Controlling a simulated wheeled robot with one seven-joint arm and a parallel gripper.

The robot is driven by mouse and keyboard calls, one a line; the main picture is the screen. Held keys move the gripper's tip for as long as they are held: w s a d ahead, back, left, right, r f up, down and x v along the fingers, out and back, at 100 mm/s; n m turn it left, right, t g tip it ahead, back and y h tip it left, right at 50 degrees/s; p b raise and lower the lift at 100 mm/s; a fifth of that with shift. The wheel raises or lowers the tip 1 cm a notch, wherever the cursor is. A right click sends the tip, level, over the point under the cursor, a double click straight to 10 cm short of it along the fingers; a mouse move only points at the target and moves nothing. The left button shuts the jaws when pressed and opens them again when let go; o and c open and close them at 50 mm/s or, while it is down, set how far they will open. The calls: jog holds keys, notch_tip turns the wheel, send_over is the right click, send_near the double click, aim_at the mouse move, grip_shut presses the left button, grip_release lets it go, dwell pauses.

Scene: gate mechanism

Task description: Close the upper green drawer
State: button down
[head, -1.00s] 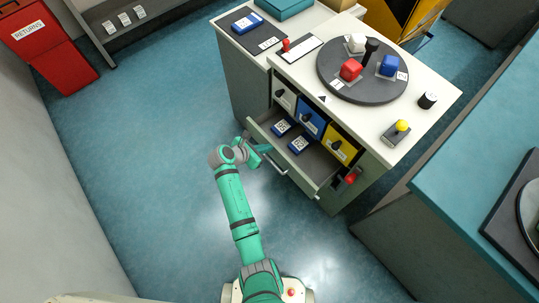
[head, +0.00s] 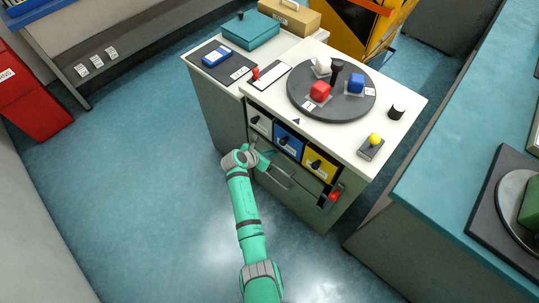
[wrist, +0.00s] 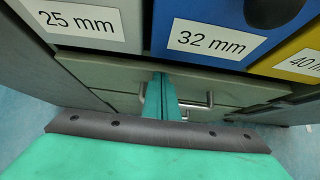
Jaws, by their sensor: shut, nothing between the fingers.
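The upper green drawer (head: 290,183) is under the labelled bins of the white-topped cabinet. Its inside no longer shows in the head view, and its front looks flush or nearly flush; I cannot tell if a small gap is left. In the wrist view its pale green front (wrist: 95,75) lies just below the bins, with a metal handle. My gripper (head: 265,157) is at the left part of the drawer front. In the wrist view the green fingers (wrist: 168,98) are together and empty, at the front beside the handle; contact is unclear.
White, blue (head: 288,141) and yellow (head: 320,165) bins sit above the drawer. A red-handled lever (head: 334,193) is at the cabinet's right corner. A round turntable (head: 305,106) with blocks stands on top. A teal-topped counter (head: 455,130) is to the right; open floor lies left.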

jog(key=shift+w+d+r, duration=0.25)
jog(key=shift+w+d, duration=0.1)
jog(key=s+a+r, duration=0.6)
jog(key=s+a, duration=0.2)
jog(key=s, duration=0.1)
jog(key=shift+s, duration=0.2)
jog(key=shift+r, duration=0.1)
